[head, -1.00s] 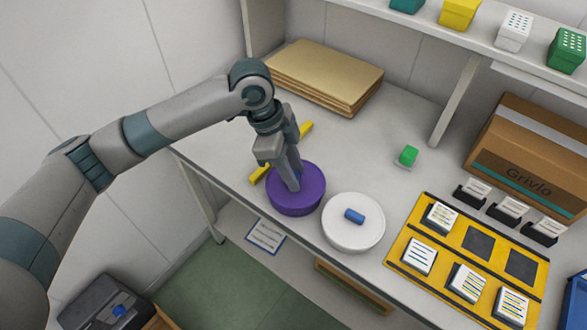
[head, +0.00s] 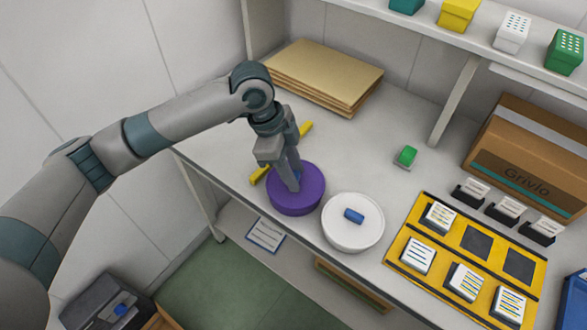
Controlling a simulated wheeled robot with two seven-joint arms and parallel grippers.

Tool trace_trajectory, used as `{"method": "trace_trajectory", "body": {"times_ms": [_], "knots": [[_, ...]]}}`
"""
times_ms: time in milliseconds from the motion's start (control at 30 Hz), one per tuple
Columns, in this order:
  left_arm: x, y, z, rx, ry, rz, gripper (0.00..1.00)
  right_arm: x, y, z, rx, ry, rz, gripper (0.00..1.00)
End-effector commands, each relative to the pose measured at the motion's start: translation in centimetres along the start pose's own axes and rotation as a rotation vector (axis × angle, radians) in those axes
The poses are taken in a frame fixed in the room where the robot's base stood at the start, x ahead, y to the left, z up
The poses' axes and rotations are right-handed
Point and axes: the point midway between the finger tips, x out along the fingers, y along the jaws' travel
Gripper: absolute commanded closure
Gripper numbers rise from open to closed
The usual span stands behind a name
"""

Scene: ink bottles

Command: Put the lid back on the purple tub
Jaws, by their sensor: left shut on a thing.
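The purple tub (head: 298,208) stands near the front edge of the table, left of a white round tub. Its top is covered by a flat purple lid (head: 312,178), which looks level and flush with the tub's rim; I cannot tell whether it is fully seated. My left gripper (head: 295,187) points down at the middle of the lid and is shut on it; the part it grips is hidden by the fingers. My right gripper is not in view.
The white round tub (head: 345,238) with a blue knob (head: 354,216) stands close on the right. A yellow bar (head: 305,130) lies behind my gripper. Brown folders (head: 330,75) lie at the back.

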Motion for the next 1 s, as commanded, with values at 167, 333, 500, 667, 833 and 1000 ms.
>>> {"method": "trace_trajectory", "body": {"times_ms": [167,333,500,667,833,1000], "knots": [[0.05,0.01,0.03,0.0,0.0,0.0,0.91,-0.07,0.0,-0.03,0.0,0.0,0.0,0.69],[0.06,0.01,0.03,0.0,0.0,0.001,0.91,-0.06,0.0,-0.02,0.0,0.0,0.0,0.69],[0.05,0.01,0.03,0.0,0.0,0.001,0.91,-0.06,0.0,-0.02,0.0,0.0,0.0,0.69],[0.03,0.02,0.02,0.0,0.0,0.001,0.91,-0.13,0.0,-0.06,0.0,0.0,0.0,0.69],[-0.01,0.02,0.01,0.0,0.0,0.001,0.91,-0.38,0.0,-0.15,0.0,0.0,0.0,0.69],[0.0,0.03,0.02,0.0,0.0,0.001,0.91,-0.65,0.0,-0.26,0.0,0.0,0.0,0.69]]}}
